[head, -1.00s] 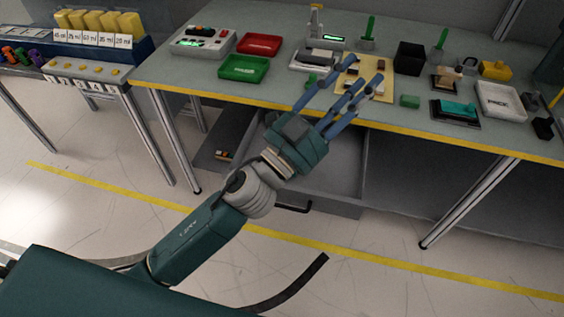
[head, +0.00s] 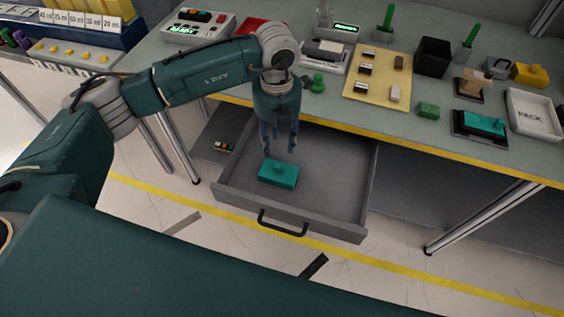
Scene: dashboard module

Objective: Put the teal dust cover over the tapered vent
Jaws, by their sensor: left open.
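A teal box-shaped piece with a small raised part on top, likely the dust cover (head: 278,174), lies on the floor of the open grey drawer (head: 335,186). My left gripper (head: 279,148) points down into the drawer, just above and behind the teal piece in the picture. Its fingers are apart with nothing between them. Another teal piece (head: 484,121) sits on a dark base at the right of the table. I cannot clearly identify the tapered vent; a tan piece on a dark base (head: 472,88) stands behind that teal piece. My right gripper is not in view.
The drawer walls and front handle (head: 283,223) surround the teal piece, with free floor to its right. The table's yellow front edge (head: 400,141) runs above the drawer. A beige board (head: 377,85), black bin (head: 433,57), green block (head: 428,110) and white PACK tray (head: 533,115) stand on the table.

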